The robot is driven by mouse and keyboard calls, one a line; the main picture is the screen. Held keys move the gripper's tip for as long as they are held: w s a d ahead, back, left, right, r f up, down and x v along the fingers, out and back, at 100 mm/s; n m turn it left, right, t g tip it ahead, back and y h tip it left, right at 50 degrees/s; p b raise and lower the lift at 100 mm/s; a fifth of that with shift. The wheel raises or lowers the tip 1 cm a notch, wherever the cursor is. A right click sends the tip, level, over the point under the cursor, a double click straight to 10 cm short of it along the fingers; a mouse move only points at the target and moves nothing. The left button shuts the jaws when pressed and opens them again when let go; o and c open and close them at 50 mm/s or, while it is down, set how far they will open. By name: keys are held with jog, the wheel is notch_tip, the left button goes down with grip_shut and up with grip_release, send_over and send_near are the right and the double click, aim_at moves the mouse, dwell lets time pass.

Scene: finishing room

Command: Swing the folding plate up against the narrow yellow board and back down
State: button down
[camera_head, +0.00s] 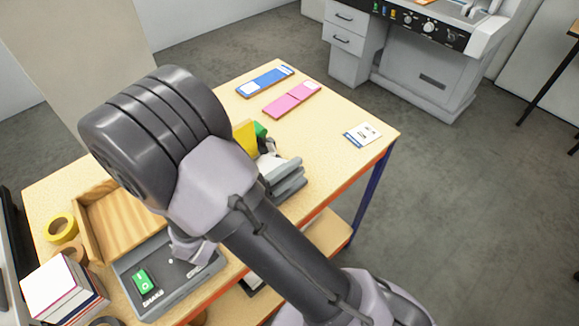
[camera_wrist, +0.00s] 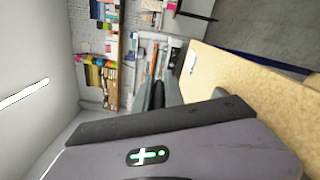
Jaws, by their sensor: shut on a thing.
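A narrow yellow board (camera_head: 245,138) stands upright near the middle of the table, partly hidden by my arm, with a green piece close beside it. Grey layered parts (camera_head: 287,180) show just right of my arm; which of them is the folding plate I cannot tell. My gripper is mostly hidden behind my arm in the head view. In the wrist view its dark fingers (camera_wrist: 155,95) are close together beside a grey plate-like part (camera_wrist: 174,91). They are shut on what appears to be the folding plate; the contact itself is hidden.
The table (camera_head: 340,112) holds a blue piece (camera_head: 265,82), a pink piece (camera_head: 292,99) and a white card (camera_head: 362,134).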

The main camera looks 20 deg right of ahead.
jog(key=shift+s+f+m+b, duration=0.2)
jog(key=shift+f+m+b, duration=0.2)
jog(key=shift+f, duration=0.2)
jog(key=c, duration=1.5)
grip_release()
